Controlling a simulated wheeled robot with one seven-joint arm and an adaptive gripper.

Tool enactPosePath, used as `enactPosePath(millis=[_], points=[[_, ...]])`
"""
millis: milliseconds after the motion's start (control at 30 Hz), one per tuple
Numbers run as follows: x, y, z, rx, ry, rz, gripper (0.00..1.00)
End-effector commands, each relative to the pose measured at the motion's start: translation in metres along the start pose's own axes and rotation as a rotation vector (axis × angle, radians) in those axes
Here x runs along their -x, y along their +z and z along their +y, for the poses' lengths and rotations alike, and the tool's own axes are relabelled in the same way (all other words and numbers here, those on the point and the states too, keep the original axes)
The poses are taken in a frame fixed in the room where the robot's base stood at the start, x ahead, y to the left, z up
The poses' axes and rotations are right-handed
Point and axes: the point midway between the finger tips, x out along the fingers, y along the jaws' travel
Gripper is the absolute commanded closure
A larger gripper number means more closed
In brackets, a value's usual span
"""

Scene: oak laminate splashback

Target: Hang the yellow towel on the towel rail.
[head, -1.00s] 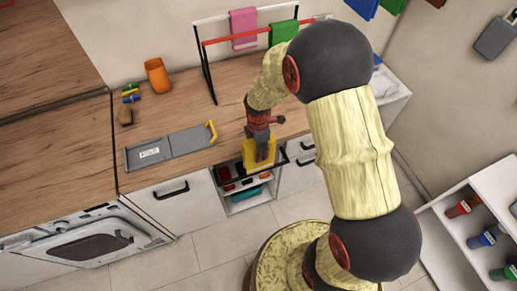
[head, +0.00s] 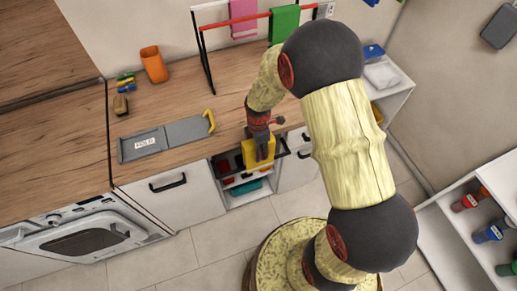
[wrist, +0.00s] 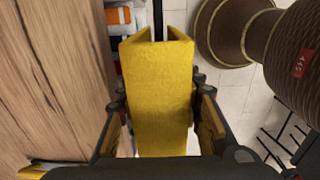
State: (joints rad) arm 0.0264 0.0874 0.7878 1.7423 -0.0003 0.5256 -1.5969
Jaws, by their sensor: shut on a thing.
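My gripper (head: 261,150) is shut on the towel from above. In the wrist view the towel (wrist: 158,95) hangs between my fingers as a folded strip, with two layers parted at its far end. Whether the towel rests on the rail is hidden.
A rack with a red bar (head: 236,35) stands at the back of the counter, with a pink towel (head: 243,18) and a green towel (head: 284,24). A white shelf unit (head: 440,235) is at right.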

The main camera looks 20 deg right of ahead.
Motion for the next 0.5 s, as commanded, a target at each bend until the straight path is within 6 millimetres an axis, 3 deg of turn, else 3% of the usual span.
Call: enactPosePath(millis=[500], points=[[-0.040,0.000,0.000,0.000,0.000,0.000,0.93]])
